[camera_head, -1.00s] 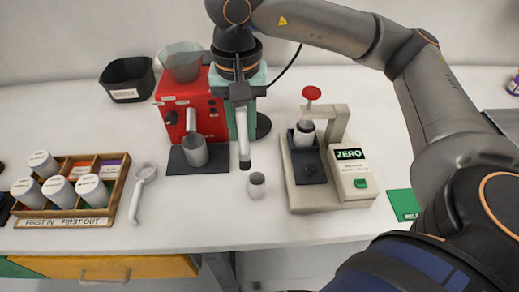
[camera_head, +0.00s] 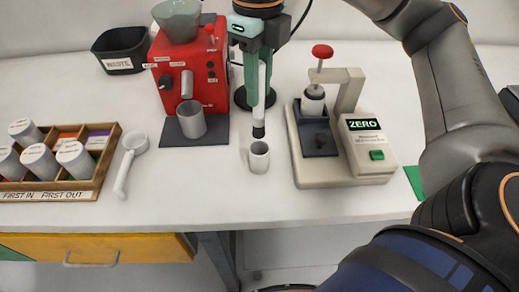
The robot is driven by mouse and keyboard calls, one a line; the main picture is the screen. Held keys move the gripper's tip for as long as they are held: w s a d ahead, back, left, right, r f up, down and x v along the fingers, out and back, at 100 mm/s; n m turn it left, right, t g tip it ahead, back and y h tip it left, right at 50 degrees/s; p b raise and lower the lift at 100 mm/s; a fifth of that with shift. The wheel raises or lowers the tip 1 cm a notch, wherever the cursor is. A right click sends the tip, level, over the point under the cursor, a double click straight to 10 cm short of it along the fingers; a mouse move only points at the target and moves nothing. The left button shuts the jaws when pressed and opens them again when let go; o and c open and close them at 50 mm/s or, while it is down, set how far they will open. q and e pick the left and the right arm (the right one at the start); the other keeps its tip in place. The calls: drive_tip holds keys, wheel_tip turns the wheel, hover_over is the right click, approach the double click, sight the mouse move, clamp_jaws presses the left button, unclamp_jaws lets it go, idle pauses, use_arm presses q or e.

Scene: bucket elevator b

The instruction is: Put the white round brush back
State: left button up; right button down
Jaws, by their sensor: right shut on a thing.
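My right gripper (camera_head: 260,62) reaches in from the top and is shut on the white round brush (camera_head: 262,88). The brush hangs upright, with its dark tip (camera_head: 258,131) pointing down. The tip is just above or slightly behind a small white cup (camera_head: 259,158) on the counter; I cannot tell its exact height. The gripper hides the upper end of the brush. My left gripper is out of view.
A red machine (camera_head: 207,75) with a grey cup (camera_head: 191,120) stands left. A pressing device with a "ZERO" display (camera_head: 364,125) stands close right. A canister rack (camera_head: 88,190), white scoop (camera_head: 129,160) and black waste bin (camera_head: 120,58) are further left.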

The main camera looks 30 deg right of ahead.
sight(260, 116)
drive_tip(key=shift+f+m, duration=0.1)
drive_tip(key=shift+m, duration=0.3)
drive_tip(key=shift+d+f, duration=0.1)
drive_tip(key=shift+f, duration=0.15)
drive_tip(key=shift+m, duration=0.3)
wheel_tip(260, 116, down, 5)
drive_tip(key=shift+f+b, duration=0.15)
drive_tip(key=shift+b, duration=0.6)
drive_tip(key=shift+f, duration=0.55)
wheel_tip(260, 116, down, 3)
drive_tip(key=shift+f, duration=0.1)
